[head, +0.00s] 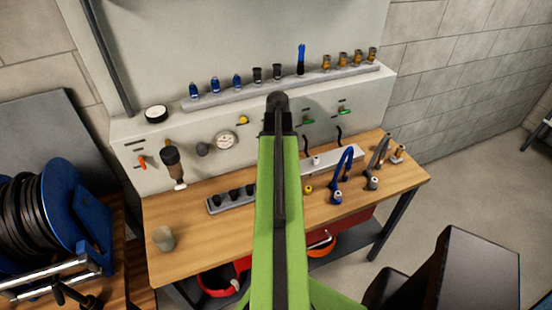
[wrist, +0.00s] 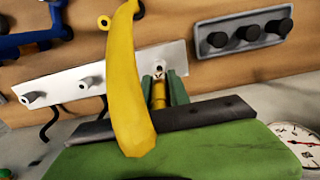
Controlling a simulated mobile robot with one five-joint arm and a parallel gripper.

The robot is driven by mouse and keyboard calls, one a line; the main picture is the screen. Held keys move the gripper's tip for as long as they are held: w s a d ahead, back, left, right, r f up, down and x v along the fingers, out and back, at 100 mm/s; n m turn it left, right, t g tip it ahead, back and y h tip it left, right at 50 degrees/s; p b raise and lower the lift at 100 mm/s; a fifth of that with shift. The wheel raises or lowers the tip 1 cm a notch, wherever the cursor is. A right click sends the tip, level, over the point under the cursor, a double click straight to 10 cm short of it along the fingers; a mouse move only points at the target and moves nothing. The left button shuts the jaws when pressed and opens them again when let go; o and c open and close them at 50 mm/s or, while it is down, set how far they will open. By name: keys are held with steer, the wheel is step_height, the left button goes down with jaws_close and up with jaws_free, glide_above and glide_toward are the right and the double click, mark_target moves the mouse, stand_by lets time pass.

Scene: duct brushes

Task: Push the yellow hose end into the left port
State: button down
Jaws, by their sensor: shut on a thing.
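In the wrist view my gripper (wrist: 162,90) is shut on the yellow hose end (wrist: 158,95). The yellow hose (wrist: 128,75) curves across the near part of that view. A white strip (wrist: 125,70) carries several ports. The left port (wrist: 158,70), rightmost in this turned view, is in line with the hose end and very close to it. I cannot tell whether they touch. In the head view my green arm hides the gripper and the held hose end; the white strip (head: 343,160) shows right of the arm.
A yellow-ringed fitting (head: 308,189) and a blue hose (head: 342,168) are on the bench (head: 200,255), right of my arm. A dark-pegged block (head: 215,205) lies left of it. A panel with a gauge (head: 226,141) stands behind. The front left bench has free room.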

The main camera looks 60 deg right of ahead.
steer(key=shift+f+b, duration=1.15)
steer(key=shift+f, duration=0.4)
steer(key=shift+s+f+b, duration=0.1)
steer(key=shift+f+b, duration=0.4)
stand_by(0.8)
steer(key=c, duration=1.1)
jaws_free()
steer(key=shift+c, duration=0.2)
steer(key=shift+r, duration=0.15)
step_height(320, 180, up, 17)
steer(key=p, duration=1.7)
steer(key=shift+r+p, duration=0.2)
steer(key=shift+p, duration=0.15)
steer(key=shift+f, duration=0.1)
